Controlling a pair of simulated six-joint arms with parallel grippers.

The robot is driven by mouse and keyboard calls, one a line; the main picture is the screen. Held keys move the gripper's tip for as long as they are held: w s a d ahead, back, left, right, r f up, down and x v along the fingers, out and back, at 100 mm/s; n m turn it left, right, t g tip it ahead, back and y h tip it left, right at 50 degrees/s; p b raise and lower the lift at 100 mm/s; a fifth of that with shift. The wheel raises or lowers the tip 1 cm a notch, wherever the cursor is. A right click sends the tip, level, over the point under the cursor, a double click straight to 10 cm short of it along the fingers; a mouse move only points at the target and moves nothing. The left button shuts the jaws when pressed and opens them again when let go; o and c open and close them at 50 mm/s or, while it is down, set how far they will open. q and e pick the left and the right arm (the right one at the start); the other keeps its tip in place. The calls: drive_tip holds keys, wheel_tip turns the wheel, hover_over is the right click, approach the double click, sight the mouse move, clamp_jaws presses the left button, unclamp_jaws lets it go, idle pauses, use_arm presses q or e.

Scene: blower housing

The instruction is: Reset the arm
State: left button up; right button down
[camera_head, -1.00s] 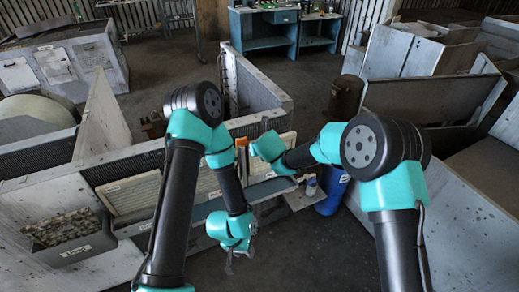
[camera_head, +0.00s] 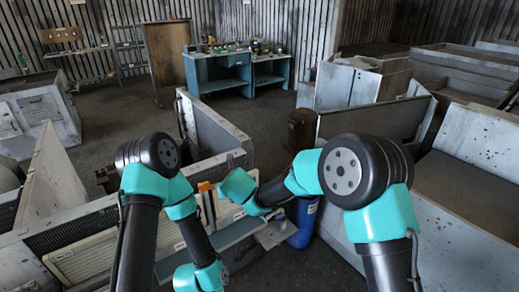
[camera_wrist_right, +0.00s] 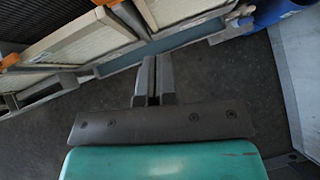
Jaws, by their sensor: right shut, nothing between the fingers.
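My right arm (camera_head: 350,170) is bent, with its teal wrist (camera_head: 238,187) over the grey housing (camera_head: 215,145). In the right wrist view, the right gripper (camera_wrist_right: 152,70) has its two grey fingers together with nothing between them. The fingers are over dark floor, in front of the framed panels. In the head view its fingers cannot be made out. My left arm (camera_head: 150,165) is bent downward at the left. Its teal wrist (camera_head: 200,278) is at the bottom edge, and the left gripper is out of frame.
Pale framed panels (camera_wrist_right: 75,45) with orange corners line the housing side. A blue container (camera_head: 302,222) stands near the right forearm. Grey metal bins (camera_head: 375,125) stand to the right. A blue workbench (camera_head: 220,75) stands behind. Dark floor lies between.

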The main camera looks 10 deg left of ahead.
drive_tip(key=s+d+f+m+g, duration=0.3)
drive_tip(key=d+f+m, duration=0.7)
drive_tip(key=d, duration=0.4)
drive_tip(key=s+d+f+m+g, duration=0.3)
drive_tip(key=d+f+m, duration=0.6)
drive_tip(key=d+m, duration=0.3)
drive_tip(key=s+d+f+m, duration=0.3)
drive_tip(key=s+d+m, duration=0.7)
drive_tip(key=d+m, duration=0.1)
drive_tip(key=s+d+f+m+h, duration=0.1)
drive_tip(key=s+d+f+m, duration=0.3)
drive_tip(key=s+d+m, duration=0.7)
drive_tip(key=shift+f+m+g, duration=0.3)
drive_tip(key=shift+m, duration=0.1)
drive_tip(key=shift+s+d, duration=0.1)
